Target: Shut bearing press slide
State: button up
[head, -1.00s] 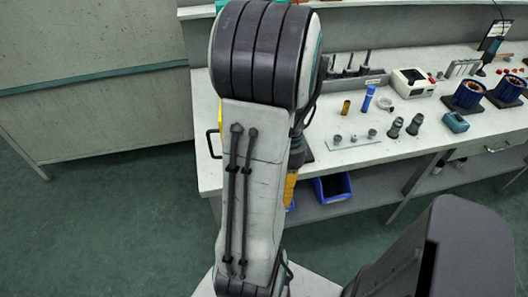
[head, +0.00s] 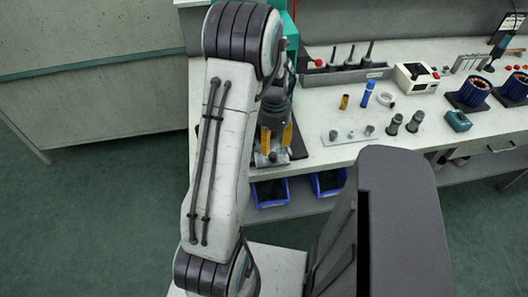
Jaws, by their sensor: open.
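My gripper (head: 273,157) hangs below my wrist, over the front left part of the workbench. Its yellow-sided fingers stand apart, and I see nothing held between them. A teal body (head: 286,7), likely the bearing press, shows only as a small part behind my arm at the top. A dark plate (head: 299,147) lies on the bench beside and under my gripper. The press slide is hidden behind my arm and gripper, so I cannot tell its position or whether my gripper touches it.
The workbench (head: 330,152) holds a fitting tray (head: 352,137), a blue cylinder (head: 368,93), a white box (head: 414,78) and motor stators (head: 470,93) to the right. Blue bins (head: 270,193) sit on the shelf below. A grey cabinet (head: 90,105) stands left, with clear floor before it.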

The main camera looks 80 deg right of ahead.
aim_at(273, 155)
jog(key=m, duration=0.3)
jog(key=shift+s+d+m, duration=0.1)
jog(key=shift+d+m, duration=0.25)
jog(key=shift+m, duration=0.05)
jog(key=shift+f+p, duration=0.4)
jog(key=shift+f, duration=3.25)
jog(key=shift+c, duration=0.3)
grip_shut()
